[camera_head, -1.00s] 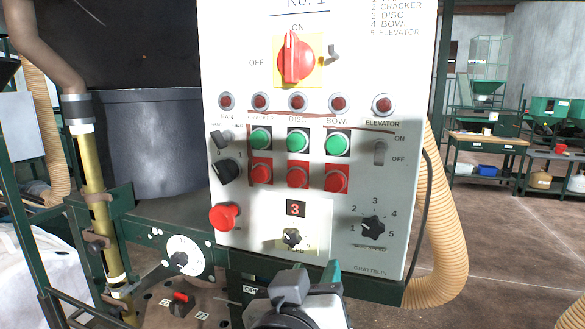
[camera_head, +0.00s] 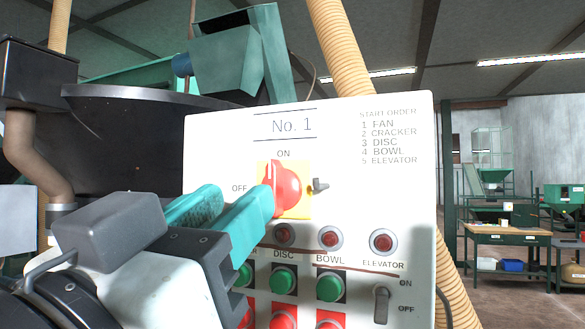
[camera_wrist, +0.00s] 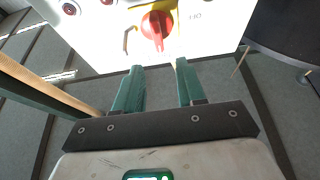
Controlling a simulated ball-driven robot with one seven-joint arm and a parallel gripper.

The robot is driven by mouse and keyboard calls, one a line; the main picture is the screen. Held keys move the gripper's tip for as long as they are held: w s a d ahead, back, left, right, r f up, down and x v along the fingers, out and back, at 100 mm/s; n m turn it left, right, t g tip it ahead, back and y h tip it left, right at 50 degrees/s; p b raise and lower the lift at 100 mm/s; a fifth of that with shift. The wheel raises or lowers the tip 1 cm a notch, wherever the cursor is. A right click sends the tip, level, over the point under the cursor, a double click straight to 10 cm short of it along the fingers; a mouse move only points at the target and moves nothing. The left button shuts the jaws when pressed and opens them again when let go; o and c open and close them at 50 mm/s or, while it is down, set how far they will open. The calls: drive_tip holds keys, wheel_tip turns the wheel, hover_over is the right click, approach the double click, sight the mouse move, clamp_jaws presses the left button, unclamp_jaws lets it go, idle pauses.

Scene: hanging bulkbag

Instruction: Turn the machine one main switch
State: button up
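The main switch is a red rotary knob (camera_head: 287,188) on a yellow plate (camera_head: 303,199), on the white panel marked No. 1. Its raised handle stands nearly upright, pointing toward the ON label; OFF is at its left. The knob also shows in the wrist view (camera_wrist: 157,25), with the panel upside down. My gripper (camera_head: 240,191) has green fingers and is just left of the knob in the head view. In the wrist view the fingers (camera_wrist: 160,66) are spread apart and empty, with the knob beyond the gap between their tips. I see no clear contact.
Red indicator lamps (camera_head: 330,238), green buttons (camera_head: 330,287) and an elevator toggle (camera_head: 381,305) sit below the switch. A small grey lever (camera_head: 319,186) sticks out at its right. A beige hose (camera_head: 455,270) runs beside the panel. A workbench (camera_head: 508,240) stands far right.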

sight(270, 172)
drive_tip(key=p+x, duration=0.1)
drive_tip(key=x, duration=0.6)
drive_tip(key=shift+w+p, duration=0.15)
drive_tip(key=shift+p, duration=0.25)
clamp_jaws()
